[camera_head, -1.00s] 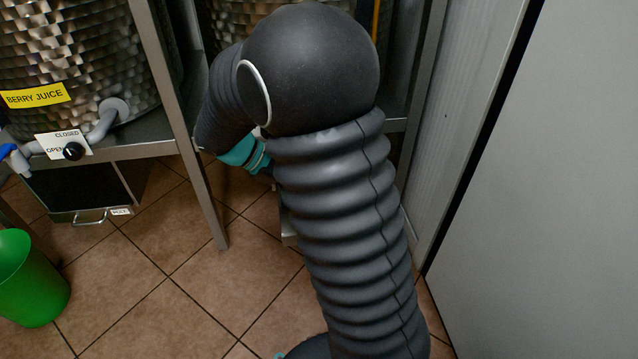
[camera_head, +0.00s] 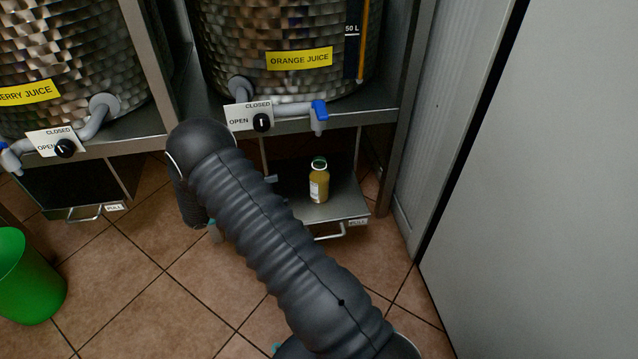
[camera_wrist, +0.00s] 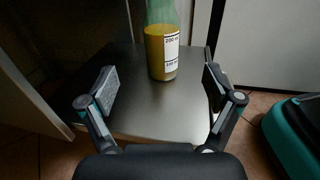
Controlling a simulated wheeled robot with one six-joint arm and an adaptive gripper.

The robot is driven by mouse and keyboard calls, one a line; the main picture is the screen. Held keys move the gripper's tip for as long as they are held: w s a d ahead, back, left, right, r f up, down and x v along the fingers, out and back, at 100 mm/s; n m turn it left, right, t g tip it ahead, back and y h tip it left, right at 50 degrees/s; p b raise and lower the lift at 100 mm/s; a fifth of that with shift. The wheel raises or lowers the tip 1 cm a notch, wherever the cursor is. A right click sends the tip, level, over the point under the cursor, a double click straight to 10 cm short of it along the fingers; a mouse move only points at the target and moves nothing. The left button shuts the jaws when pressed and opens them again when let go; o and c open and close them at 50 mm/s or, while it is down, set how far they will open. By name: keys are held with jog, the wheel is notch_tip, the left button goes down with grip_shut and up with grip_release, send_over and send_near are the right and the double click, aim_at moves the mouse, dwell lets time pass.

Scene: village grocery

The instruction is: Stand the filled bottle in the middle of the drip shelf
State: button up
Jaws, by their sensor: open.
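The bottle (camera_head: 319,184) stands upright on the drip shelf (camera_head: 345,206), below the orange juice tank's tap. It holds yellow-orange juice and has a green neck. In the wrist view the bottle (camera_wrist: 162,52) stands toward the far part of the metal shelf (camera_wrist: 150,112), its top cut off by the frame. My gripper (camera_wrist: 158,84) is open, with one finger on each side and the bottle beyond the fingertips, not between them. In the head view my gripper is mostly hidden behind my arm.
The orange juice tank (camera_head: 290,30) has a blue-handled tap (camera_head: 319,115) above the shelf and a knob (camera_head: 261,122) near CLOSED. A berry juice tank (camera_head: 60,60) is at left. A green bin (camera_head: 28,278) stands on the tiled floor. A grey panel (camera_head: 540,200) bounds the right.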

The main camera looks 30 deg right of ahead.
aim_at(321, 178)
jog(key=d, duration=0.7)
jog(key=shift+s+d, duration=0.2)
jog(key=shift+s, duration=0.1)
jog(key=shift+s+d+f, duration=0.1)
jog(key=shift+s+d, duration=0.1)
jog(key=shift+d, duration=1.15)
jog(key=shift+s+d+f, duration=0.1)
jog(key=shift+s+d, duration=0.05)
jog(key=shift+d, duration=1.15)
jog(key=c, duration=1.5)
grip_shut()
jog(key=shift+r, duration=0.25)
